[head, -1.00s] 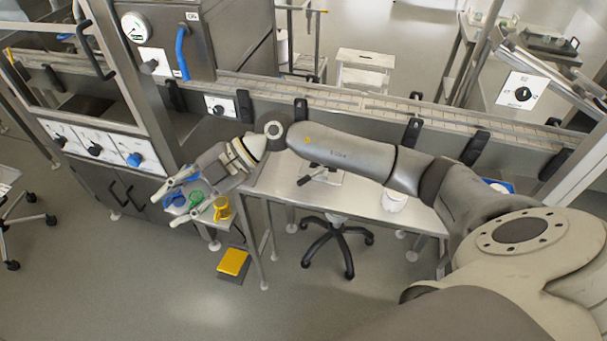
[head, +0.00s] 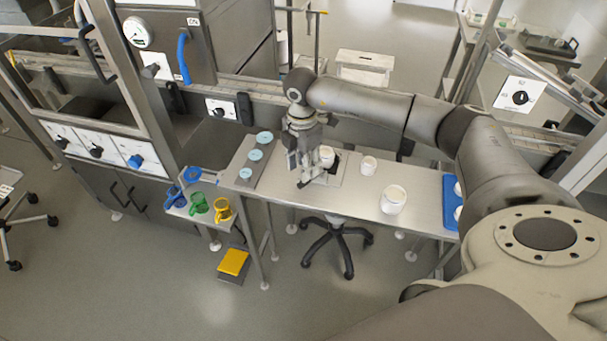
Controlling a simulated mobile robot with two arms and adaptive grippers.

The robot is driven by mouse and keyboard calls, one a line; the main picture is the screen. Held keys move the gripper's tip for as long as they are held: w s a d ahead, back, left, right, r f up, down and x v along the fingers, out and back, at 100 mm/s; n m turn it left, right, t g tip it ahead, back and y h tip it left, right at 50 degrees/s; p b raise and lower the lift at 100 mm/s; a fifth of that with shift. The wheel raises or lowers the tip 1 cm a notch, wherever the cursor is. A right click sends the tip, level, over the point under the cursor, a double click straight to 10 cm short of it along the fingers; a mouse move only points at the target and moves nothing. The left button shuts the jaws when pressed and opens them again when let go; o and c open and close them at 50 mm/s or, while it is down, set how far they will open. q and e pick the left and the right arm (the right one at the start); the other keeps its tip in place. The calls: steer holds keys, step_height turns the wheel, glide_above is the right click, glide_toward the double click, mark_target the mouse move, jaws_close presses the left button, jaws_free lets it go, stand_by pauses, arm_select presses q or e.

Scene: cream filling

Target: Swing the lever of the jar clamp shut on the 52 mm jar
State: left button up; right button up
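The jar clamp is mostly hidden behind my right gripper; its base plate (head: 338,178) lies on the steel table. A white jar (head: 327,157) stands at the clamp, just right of the gripper, and I take it for the 52 mm jar. The lever's dark handle (head: 306,184) shows at the front left, just below the fingers. My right gripper (head: 303,172) points down beside the jar and the lever. Whether it touches the lever, and how wide its fingers are, cannot be made out. My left gripper is not in view.
A smaller jar (head: 368,165) and a larger jar (head: 393,200) stand right of the clamp. A grey strip (head: 243,175) with pale blue discs lies left. A blue tray (head: 450,212) is at the table's right end.

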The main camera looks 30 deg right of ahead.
steer(key=shift+f+p, duration=0.45)
steer(key=shift+f, duration=2.15)
jaws_close()
